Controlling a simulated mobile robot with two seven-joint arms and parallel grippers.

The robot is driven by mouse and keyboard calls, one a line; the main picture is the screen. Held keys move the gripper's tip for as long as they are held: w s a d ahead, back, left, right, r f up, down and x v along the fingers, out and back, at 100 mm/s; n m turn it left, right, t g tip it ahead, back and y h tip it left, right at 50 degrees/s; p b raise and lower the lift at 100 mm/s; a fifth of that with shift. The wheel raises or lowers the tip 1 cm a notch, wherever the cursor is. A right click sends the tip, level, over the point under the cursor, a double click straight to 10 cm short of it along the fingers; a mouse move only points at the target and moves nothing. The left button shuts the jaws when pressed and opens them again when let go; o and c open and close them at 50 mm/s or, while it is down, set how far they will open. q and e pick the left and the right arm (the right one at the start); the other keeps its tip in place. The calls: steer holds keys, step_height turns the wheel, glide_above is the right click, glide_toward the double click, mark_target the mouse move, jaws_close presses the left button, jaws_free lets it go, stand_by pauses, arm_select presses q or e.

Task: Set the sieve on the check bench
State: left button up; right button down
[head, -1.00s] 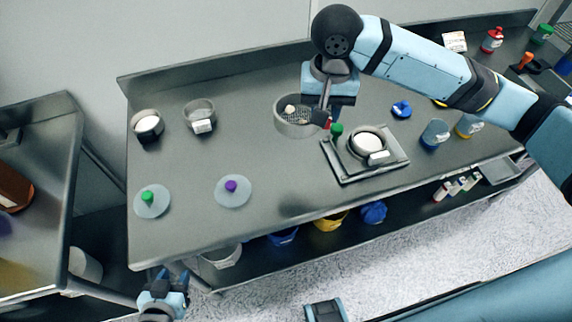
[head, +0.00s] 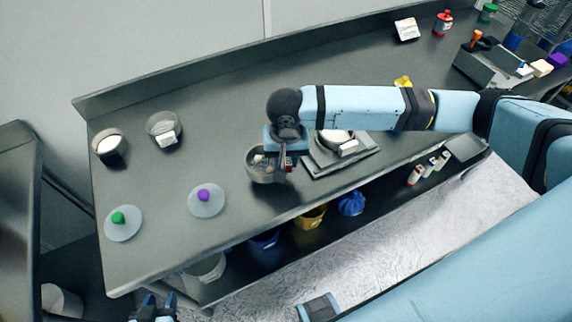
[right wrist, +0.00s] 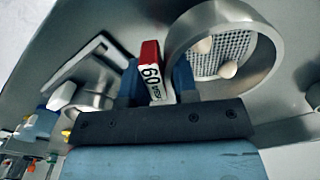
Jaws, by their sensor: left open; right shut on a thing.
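The sieve (head: 259,174) is a round metal ring with mesh and pale lumps inside. It also shows in the right wrist view (right wrist: 268,58), with two lumps visible. My left gripper (head: 154,308) is open and empty at the bottom edge, in front of the bench.
Lids with a green knob (head: 123,224) and a purple knob (head: 206,201) lie left of the sieve. A white-filled bowl (head: 109,148) and a labelled pan (head: 165,130) stand behind them. A scale with a pan (head: 341,158) is to the right. Another bench (head: 20,190) stands far left.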

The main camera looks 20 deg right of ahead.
step_height(320, 180, down, 4)
steer(key=shift+r, duration=0.25)
steer(key=shift+f, duration=0.1)
steer(key=c, duration=0.9)
jaws_free()
steer(key=shift+r, duration=0.4)
step_height(320, 180, up, 12)
steer(key=shift+f, duration=0.25)
